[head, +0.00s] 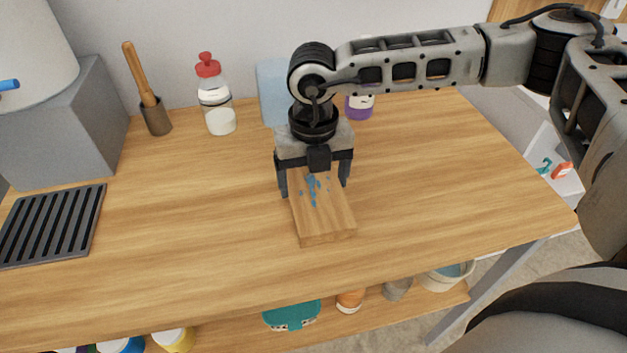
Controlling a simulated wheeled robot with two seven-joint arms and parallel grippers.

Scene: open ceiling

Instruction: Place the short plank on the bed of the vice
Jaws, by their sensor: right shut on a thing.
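The short plank (325,220) is light wood with blue paint specks, near the middle of the worktop in the head view. My right gripper (315,190) points down over its far part, with one finger at each long side, and is shut on it. The plank looks level; I cannot tell whether it rests on the worktop or is just above it. Its far end is hidden under the gripper. I cannot make out a vice in this view. My left gripper is not in view.
On the wooden worktop (180,260) are a slotted dark grate (52,226), a grey block (70,125), a cup with a wooden-handled tool (155,118), a red-capped bottle (212,85), a white jar (221,121) and a purple-labelled container (361,103). The front middle is clear.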

